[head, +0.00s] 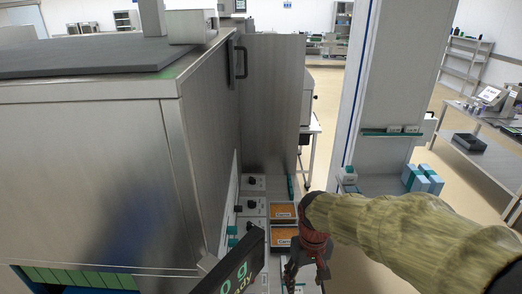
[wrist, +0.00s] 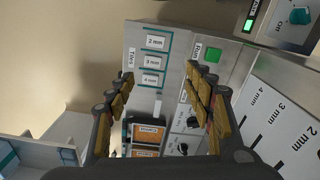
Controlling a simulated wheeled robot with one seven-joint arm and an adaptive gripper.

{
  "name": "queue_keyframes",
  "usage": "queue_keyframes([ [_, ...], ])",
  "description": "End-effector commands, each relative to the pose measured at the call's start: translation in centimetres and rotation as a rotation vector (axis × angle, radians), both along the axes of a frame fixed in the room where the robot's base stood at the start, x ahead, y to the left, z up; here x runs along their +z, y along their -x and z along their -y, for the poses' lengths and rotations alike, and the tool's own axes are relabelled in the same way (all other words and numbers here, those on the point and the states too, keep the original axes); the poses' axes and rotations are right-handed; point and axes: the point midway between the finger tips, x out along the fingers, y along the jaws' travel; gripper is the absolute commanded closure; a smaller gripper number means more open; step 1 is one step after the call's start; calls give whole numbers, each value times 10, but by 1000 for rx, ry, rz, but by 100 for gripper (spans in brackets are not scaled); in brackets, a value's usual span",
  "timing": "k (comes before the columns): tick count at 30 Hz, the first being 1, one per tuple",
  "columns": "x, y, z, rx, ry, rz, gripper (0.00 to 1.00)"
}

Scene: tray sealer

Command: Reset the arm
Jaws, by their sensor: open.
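My gripper (head: 306,262) hangs at the end of my sleeved arm in the lower middle of the head view, over the narrow panel beside the steel machine. In the wrist view my gripper (wrist: 162,95) is open, with its two segmented fingers apart and nothing between them. Beyond the fingers is a panel (wrist: 145,75) with labels reading 2 mm, 3 mm and 4 mm, a green button (wrist: 213,54) and dark knobs.
The large steel machine (head: 90,150) fills the left of the head view, with an upright steel panel (head: 272,100) behind. Orange-labelled trays (head: 284,233) lie close to my gripper. A pale column (head: 395,80) and blue-white boxes (head: 422,178) stand right. Open floor lies beyond.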

Motion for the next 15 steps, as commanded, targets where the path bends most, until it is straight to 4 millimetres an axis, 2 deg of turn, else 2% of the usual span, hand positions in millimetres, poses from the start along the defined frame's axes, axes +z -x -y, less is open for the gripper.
queue_keyframes([
  [1, 16, 15, 8, -19, -6, 31, 47],
  [6, 51, 62, 28, -73, -19, 119, 47],
  [15, 97, 128, 55, -150, -41, 311, 47],
])
